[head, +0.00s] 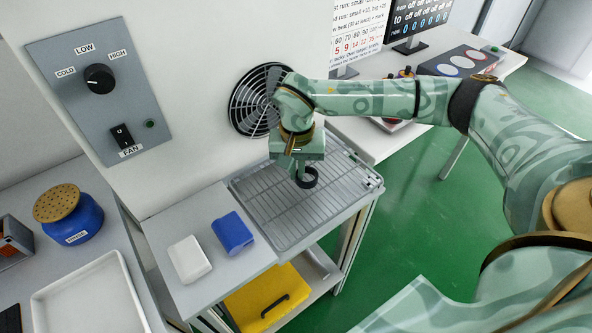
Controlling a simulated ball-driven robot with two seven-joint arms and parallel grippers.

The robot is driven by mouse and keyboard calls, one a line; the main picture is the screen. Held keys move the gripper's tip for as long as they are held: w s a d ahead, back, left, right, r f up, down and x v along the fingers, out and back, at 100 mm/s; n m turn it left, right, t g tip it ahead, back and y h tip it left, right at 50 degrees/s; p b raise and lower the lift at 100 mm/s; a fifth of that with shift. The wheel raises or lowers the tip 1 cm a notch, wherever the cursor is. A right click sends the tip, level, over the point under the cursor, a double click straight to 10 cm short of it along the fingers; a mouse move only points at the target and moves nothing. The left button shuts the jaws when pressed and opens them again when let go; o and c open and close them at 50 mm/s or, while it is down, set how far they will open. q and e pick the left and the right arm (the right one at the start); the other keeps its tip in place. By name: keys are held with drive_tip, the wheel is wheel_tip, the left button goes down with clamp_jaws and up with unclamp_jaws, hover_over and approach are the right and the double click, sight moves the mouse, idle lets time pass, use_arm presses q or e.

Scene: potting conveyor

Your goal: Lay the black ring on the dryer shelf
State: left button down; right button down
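My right gripper (299,172) is over the dryer shelf, pointing down, with its fingers at the black ring. The black ring (308,183) is small and dark and shows just below the fingertips. I cannot tell whether it touches the wires or hangs slightly above them. The dryer shelf (262,205) is a grey wire rack in a shallow frame, below a round black fan grille (250,104) in the wall. The fingers are small here and partly hidden by the gripper body. My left gripper is not in view.
A white block (188,259) and a blue block (232,232) lie on the grey surface left of the rack. A yellow bin (268,298) is below. A control panel (97,92) is on the wall. A blue pot (79,224) and white tray (92,300) stand left. Most of the rack is bare.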

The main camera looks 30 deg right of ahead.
drive_tip(key=shift+r, duration=0.1)
drive_tip(key=c, duration=1.6)
unclamp_jaws()
wheel_tip(320, 180, up, 12)
drive_tip(key=p, duration=0.3)
